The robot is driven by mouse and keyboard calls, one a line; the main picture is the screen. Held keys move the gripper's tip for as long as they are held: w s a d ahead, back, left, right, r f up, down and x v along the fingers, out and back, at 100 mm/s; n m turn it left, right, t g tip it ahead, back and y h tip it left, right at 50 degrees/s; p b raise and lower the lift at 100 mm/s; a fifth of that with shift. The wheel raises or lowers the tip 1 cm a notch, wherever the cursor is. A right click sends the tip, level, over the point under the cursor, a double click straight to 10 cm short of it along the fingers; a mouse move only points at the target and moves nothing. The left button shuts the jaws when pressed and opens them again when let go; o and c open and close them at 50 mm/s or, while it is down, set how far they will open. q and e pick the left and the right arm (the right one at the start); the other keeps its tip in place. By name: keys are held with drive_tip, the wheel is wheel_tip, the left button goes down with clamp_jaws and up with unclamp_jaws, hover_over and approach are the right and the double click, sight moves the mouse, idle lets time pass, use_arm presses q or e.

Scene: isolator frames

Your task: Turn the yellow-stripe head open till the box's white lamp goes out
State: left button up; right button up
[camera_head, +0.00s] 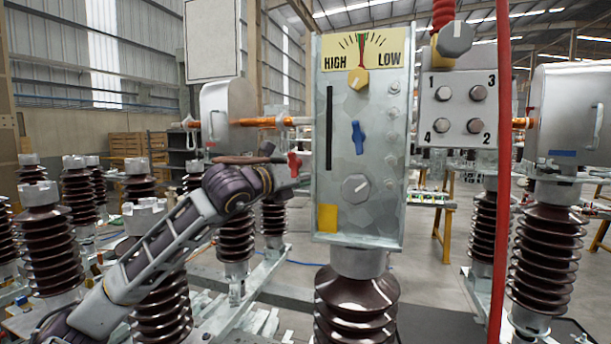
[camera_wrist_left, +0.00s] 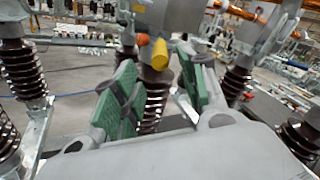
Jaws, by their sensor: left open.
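The box (camera_head: 335,225) stands on a brown ribbed post, with a HIGH/LOW dial, a yellow knob (camera_head: 358,80), a blue lever (camera_head: 358,137) and a grey knob (camera_head: 356,187). Small round pale fittings (camera_head: 393,87) run down its right side; I cannot tell which is a lit lamp. A red handle (camera_head: 294,164) shows at its left edge. In the left wrist view, my left gripper (camera_wrist_left: 160,68) is open, with green-padded fingers apart. A yellow cylindrical part (camera_wrist_left: 160,54) shows between and beyond them; contact is not visible. I cannot tell whether it is the yellow-stripe head. My right gripper is out of view.
A panel (camera_head: 459,108) with several numbered knobs is right of the box, below a grey knob (camera_head: 456,38) with yellow beside it. A red vertical pole (camera_head: 504,200) stands in front. Ribbed insulators (camera_head: 46,240) crowd the left. Open floor (camera_head: 430,270) shows between posts.

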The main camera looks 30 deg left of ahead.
use_arm(q)
drive_tip(key=shift+s, duration=0.6)
